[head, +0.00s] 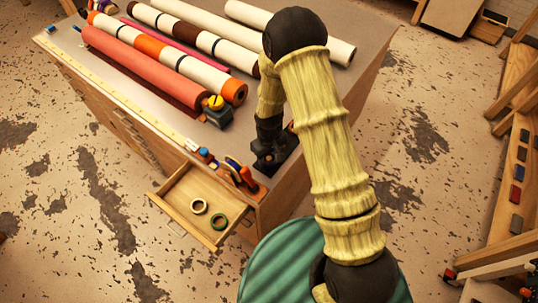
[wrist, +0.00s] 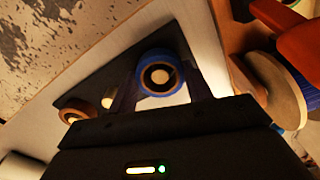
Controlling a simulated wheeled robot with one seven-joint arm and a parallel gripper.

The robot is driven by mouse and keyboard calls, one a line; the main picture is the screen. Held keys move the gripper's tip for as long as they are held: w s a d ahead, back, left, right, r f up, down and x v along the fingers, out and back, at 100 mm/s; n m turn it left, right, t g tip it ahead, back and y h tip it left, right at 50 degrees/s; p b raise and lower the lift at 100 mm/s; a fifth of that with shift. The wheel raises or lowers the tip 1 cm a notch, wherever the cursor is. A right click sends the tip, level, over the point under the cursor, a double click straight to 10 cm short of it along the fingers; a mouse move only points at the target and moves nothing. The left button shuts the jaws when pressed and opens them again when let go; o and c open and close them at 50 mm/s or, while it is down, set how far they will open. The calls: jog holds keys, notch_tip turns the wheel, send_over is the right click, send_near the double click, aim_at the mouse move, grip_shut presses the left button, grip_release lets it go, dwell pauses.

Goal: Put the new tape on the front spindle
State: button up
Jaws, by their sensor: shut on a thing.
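My gripper (head: 268,160) is over the near right corner of the workbench. In the wrist view my gripper (wrist: 163,88) is shut on a blue tape ring (wrist: 145,87) with a dark core and a pale middle. In the wrist view a tan roll (wrist: 271,86) is to the right, with blue tape (wrist: 304,97) beside it and an orange part (wrist: 302,42) above. I cannot tell which spindle is the front one.
Long foil rolls (head: 145,68) lie across the bench. A small dark dispenser with a yellow knob (head: 217,112) stands near their end.

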jog(key=shift+f+b, duration=0.35)
jog(key=shift+f, duration=0.05)
dwell(0.5)
jog(key=o, duration=1)
jog(key=shift+o, duration=0.2)
jog(key=shift+r, duration=0.1)
notch_tip(320, 180, up, 10)
jog(key=p, duration=0.6)
jog(key=shift+p, duration=0.3)
dwell(0.4)
dwell(0.5)
